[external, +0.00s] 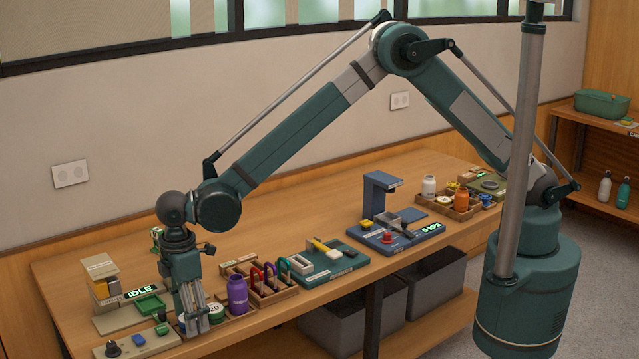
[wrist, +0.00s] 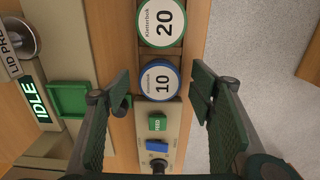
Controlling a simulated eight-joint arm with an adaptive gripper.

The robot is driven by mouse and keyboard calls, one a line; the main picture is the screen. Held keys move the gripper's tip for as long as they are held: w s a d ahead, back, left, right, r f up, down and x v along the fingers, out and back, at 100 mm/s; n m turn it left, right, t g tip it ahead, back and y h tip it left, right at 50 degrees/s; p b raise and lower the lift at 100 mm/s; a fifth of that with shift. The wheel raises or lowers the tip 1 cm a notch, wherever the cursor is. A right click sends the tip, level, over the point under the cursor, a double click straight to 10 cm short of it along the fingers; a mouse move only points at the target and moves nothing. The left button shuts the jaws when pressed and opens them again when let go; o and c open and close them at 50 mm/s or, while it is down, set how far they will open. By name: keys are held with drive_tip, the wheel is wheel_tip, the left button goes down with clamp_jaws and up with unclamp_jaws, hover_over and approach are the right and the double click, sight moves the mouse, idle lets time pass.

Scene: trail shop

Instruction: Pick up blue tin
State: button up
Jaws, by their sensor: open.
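The blue tin (wrist: 159,84) is a round tin with a blue rim and a white lid marked 10, seen from above in the wrist view. My gripper (wrist: 162,88) is open, with one finger to the left of the tin and one to its right, and nothing is held. In the external view my gripper (external: 194,328) points down at the front left of the bench. The blue tin is not clearly visible there, apparently hidden by the fingers.
A green-rimmed tin marked 20 (wrist: 161,24) sits right beside the blue tin. A purple bottle (external: 237,295) stands close to the right of my gripper. A control strip with a green button (wrist: 157,124) and a green tray (wrist: 68,99) are near. The bench edge is close.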

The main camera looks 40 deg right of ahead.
drive_tip(key=shift+c, duration=0.5)
drive_tip(key=c, duration=1)
drive_tip(key=shift+c, duration=0.2)
wheel_tip(320, 180, up, 10)
idle(0.4)
